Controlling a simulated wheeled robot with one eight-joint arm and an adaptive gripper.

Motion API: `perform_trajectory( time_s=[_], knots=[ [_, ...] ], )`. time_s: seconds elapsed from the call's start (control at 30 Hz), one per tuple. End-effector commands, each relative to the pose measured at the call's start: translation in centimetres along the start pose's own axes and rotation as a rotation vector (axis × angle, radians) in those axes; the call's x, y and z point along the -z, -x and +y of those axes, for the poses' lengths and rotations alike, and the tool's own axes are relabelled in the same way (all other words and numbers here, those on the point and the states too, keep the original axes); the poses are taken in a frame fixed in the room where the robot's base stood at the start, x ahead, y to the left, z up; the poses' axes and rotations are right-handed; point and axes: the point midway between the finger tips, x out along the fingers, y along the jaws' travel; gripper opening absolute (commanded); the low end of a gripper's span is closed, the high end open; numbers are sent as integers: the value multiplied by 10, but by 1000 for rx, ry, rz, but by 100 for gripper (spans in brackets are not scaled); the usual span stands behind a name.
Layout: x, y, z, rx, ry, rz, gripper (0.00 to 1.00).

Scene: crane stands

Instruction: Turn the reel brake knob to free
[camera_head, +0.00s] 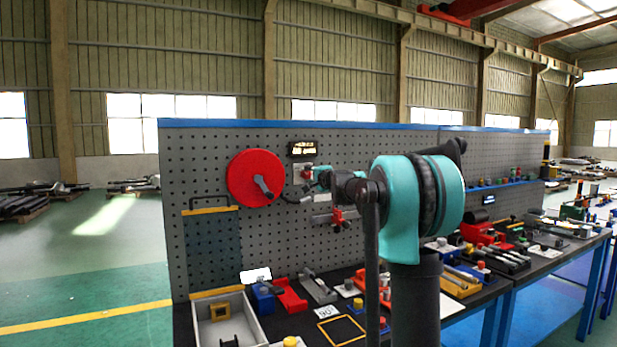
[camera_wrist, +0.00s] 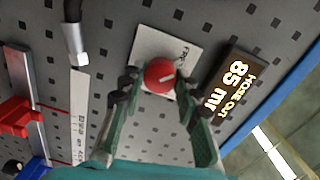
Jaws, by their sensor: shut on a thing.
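The red reel brake knob (camera_wrist: 159,75) sits on a white label plate (camera_wrist: 150,45) on the grey pegboard. A pale pointer line shows on its face, and small lettering that looks like "FREE" is on the plate beside it. In the wrist view my gripper (camera_wrist: 158,82) has its two green fingers on either side of the knob, shut on it. In the head view my gripper (camera_head: 318,181) is at the pegboard, just right of the big red reel (camera_head: 256,178) with its dark crank. My arm partly covers the knob area there.
A lit display (camera_wrist: 236,85) reading "HOSE OUT 85 m" is close beside the plate; it also shows in the head view (camera_head: 303,149). A hose end (camera_wrist: 76,40) and a red clamp (camera_wrist: 20,117) are nearby. The bench below holds a grey tray (camera_head: 200,325) and several tools.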

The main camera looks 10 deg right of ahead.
Motion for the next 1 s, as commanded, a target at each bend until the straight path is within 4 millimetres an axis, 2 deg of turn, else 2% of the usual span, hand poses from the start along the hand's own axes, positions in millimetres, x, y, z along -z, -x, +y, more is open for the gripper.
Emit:
perform_trajectory(
  time_s=[0.57, 0.6, 0.7, 0.77, 1.0],
  knots=[
    [-1, 0, 1, -1, 35, 0, 3],
    [-1, 0, 1, -1, 35, 0, 34],
    [-1, 0, 0, 0, 34, 0, 47],
    [0, 0, 0, 0, 34, 0, 53],
    [0, 0, 0, 0, 33, 1, 53]
  ],
)
